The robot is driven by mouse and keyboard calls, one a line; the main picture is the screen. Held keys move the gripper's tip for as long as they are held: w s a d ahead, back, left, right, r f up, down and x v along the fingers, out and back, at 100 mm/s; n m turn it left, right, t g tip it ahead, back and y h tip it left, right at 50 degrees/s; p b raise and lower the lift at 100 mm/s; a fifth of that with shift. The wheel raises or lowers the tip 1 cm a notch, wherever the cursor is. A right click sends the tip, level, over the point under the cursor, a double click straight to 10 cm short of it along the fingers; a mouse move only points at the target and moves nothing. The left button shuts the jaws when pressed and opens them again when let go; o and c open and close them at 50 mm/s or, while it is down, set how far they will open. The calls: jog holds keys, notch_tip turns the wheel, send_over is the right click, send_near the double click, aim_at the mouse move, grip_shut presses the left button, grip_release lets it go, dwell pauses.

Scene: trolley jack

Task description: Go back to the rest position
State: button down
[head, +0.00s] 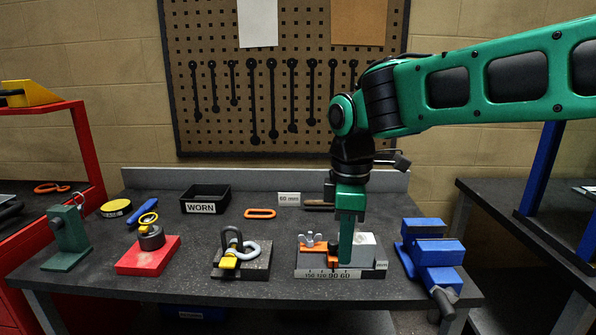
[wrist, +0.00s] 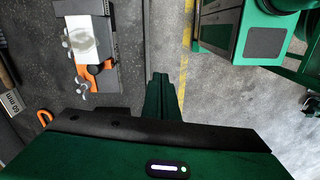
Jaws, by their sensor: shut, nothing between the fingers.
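My gripper (head: 346,262) is shut and empty, its green fingers pointing down. In the head view it overlaps the fixture (head: 312,272) with a number scale, an orange part (head: 316,247) and a pale block (head: 365,246), hiding some of it. In the wrist view the closed fingers (wrist: 167,78) show apart from that fixture, beside the bench edge with floor beyond. The fixture (wrist: 99,75) lies to their left there, with the pale block (wrist: 90,38) on it. I see no contact with anything.
The dark bench (head: 190,275) also holds a blue vise (head: 433,253) at right, a shackle fixture (head: 240,255), a red block (head: 148,256), a green stand (head: 67,238) and a WORN bin (head: 205,199). A pegboard (head: 285,85) hangs behind. Floor (wrist: 222,100) is open beyond the edge.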

jog(key=s+d+f+m, duration=0.1)
jog(key=d+m, duration=0.2)
jog(key=d, duration=0.3)
jog(key=s+d+f+m, duration=0.1)
jog(key=s+d+m, duration=0.1)
jog(key=d+m, duration=0.2)
jog(key=s+d+f+m, duration=0.1)
jog(key=s+d+m, duration=0.1)
jog(key=d, duration=0.7)
jog(key=shift+s+d+m, duration=0.25)
jog(key=shift+d+m, duration=0.1)
jog(key=shift+m, duration=0.35)
jog(key=s+d+f+m, duration=0.3)
jog(key=s+d+m, duration=0.3)
jog(key=s, duration=0.1)
jog(key=s+d+f+m, duration=0.3)
jog(key=s+d+m, duration=0.3)
jog(key=s, duration=0.2)
jog(key=shift+s, duration=0.2)
jog(key=shift+a+f, duration=0.1)
jog(key=shift+w+f, duration=0.25)
jog(key=shift+w, duration=0.4)
